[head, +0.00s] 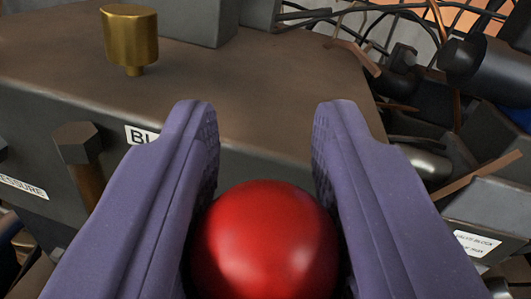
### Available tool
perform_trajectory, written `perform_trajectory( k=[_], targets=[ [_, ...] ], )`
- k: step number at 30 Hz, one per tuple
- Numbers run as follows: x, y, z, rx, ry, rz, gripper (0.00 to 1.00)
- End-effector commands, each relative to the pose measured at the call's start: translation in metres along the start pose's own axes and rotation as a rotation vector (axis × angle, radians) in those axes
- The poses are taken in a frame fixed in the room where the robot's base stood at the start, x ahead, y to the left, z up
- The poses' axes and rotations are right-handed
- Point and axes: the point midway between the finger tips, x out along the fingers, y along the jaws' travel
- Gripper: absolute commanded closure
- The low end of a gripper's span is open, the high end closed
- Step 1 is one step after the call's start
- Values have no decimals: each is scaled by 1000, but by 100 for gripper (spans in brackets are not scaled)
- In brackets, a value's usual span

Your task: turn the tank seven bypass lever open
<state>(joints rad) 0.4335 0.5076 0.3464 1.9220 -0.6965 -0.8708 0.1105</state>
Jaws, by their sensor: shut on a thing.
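My gripper (266,115) shows as two purple fingers with ribbed inner pads, reaching up from the bottom of the head view. A glossy red ball (265,245) sits low between the fingers, and they are shut on it. The ball's lower part is cut off by the picture edge. No lever shaft shows, so I cannot tell whether the ball is the knob of the tank seven bypass lever. A white label (139,134) beginning "BL" is on the block face, partly hidden by the left finger.
A brown-topped dark block (250,85) lies beyond the fingertips. A brass knob (131,38) stands on it at left. A dark hexagonal-headed bolt (78,143) and a label ending "ESSURE" (22,187) are at left. Cables, pipes and a dark cylinder (485,70) crowd the right.

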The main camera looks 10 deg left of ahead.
Motion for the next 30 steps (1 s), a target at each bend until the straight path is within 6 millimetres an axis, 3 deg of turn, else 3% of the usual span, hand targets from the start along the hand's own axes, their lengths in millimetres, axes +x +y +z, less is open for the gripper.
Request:
perform_trajectory(
  k=[14, 30],
  targets=[
    [-2, 10, 1, 99, 18, 6, 100],
    [-10, 48, 22, 564, 110, 24, 100]
  ],
)
